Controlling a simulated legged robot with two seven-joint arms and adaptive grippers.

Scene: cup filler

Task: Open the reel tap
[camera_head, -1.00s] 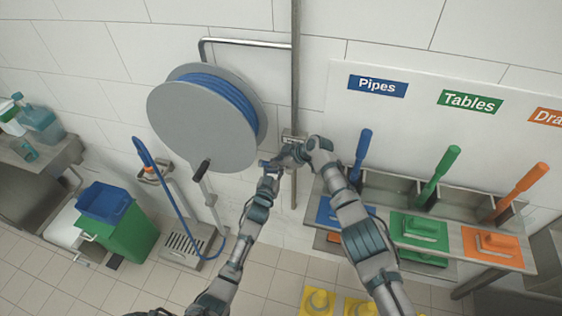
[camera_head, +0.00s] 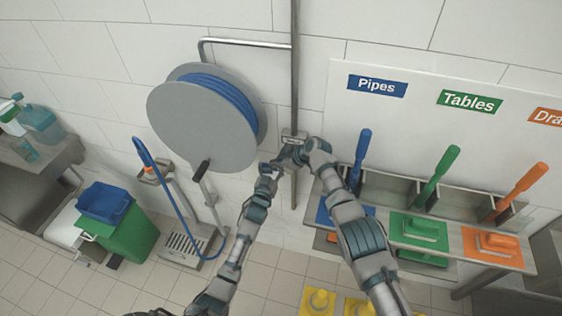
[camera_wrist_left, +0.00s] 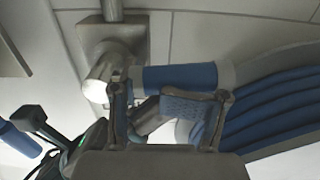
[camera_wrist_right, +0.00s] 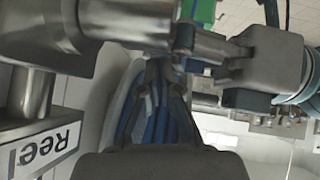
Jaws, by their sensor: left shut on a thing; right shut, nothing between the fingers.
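The reel tap (camera_head: 291,137) is a small metal fitting on the vertical wall pipe, right of the hose reel. In the left wrist view its body (camera_wrist_left: 103,80) and blue handle (camera_wrist_left: 180,78) show close up. My left gripper (camera_head: 268,168) is shut on the handle; its fingers (camera_wrist_left: 168,108) also show in the left wrist view, and the exact contact is partly hidden. My right gripper (camera_head: 290,153) is shut and empty close to the tap. In the right wrist view its fingertips (camera_wrist_right: 162,75) are together below metal parts, near a "Reel" label (camera_wrist_right: 45,150).
The grey reel (camera_head: 195,125) with blue hose (camera_head: 225,95) hangs left of the tap. A rack (camera_head: 470,225) with blue, green and orange brushes stands right. A green bin (camera_head: 128,235) and a floor stand (camera_head: 185,245) are lower left. Yellow items lie below on the floor.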

